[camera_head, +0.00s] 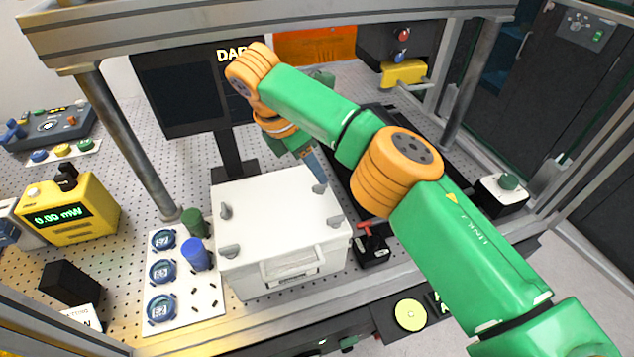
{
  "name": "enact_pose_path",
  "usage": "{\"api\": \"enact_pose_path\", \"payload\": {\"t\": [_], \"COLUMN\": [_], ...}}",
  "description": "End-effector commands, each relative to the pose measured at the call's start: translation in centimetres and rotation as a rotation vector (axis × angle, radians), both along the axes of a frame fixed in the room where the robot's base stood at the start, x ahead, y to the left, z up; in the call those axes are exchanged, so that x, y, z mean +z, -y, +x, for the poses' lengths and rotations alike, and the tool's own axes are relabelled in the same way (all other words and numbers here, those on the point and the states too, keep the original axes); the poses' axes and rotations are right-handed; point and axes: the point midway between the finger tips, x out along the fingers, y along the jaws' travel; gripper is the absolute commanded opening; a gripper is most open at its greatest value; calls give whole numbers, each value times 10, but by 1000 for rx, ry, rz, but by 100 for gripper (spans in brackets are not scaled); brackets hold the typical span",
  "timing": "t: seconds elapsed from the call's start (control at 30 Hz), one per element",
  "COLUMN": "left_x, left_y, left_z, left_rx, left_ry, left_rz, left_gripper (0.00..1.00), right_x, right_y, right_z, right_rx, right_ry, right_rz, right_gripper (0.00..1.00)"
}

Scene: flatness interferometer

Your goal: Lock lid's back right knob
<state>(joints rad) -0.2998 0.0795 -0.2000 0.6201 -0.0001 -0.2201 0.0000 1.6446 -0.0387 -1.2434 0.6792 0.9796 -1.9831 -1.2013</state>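The white box with its white lid (275,215) stands on the perforated table, with grey knobs near the lid's corners. The back right knob (320,188) is partly hidden by my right gripper (319,178), which points down at it from behind my green and orange arm. I cannot tell whether the fingers touch the knob or how far apart they are. The back left knob (226,211), front left knob (229,251) and front right knob (336,221) show clearly. A handle (290,268) is on the box's front. My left gripper is out of view.
A white plate (183,290) with round blue-marked discs lies left of the box, beside a green cylinder (194,222) and a blue cylinder (196,254). A black device with a red handle (373,245) stands close right. A monitor (190,92) stands behind. Frame posts surround the table.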

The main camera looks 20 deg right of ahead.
Motion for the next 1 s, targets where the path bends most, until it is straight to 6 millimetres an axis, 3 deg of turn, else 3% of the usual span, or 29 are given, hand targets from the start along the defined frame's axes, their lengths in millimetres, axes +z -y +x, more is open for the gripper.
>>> {"api": "enact_pose_path", "payload": {"t": [0.23,0.4,0.6,1.0], "left_x": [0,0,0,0], "left_y": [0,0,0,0], "left_z": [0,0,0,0], "left_rx": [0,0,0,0], "left_ry": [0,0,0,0], "left_rz": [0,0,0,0], "left_gripper": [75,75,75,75], "right_x": [49,68,83,85], "right_y": [-6,-18,-29,-31], "right_z": [-40,-86,-121,-129], "right_rx": [-1,1,-1,-3], "right_ry": [0,-6,-10,-15], "right_rz": [-15,-13,-8,-1], "right_gripper": [40,40,40,40]}}
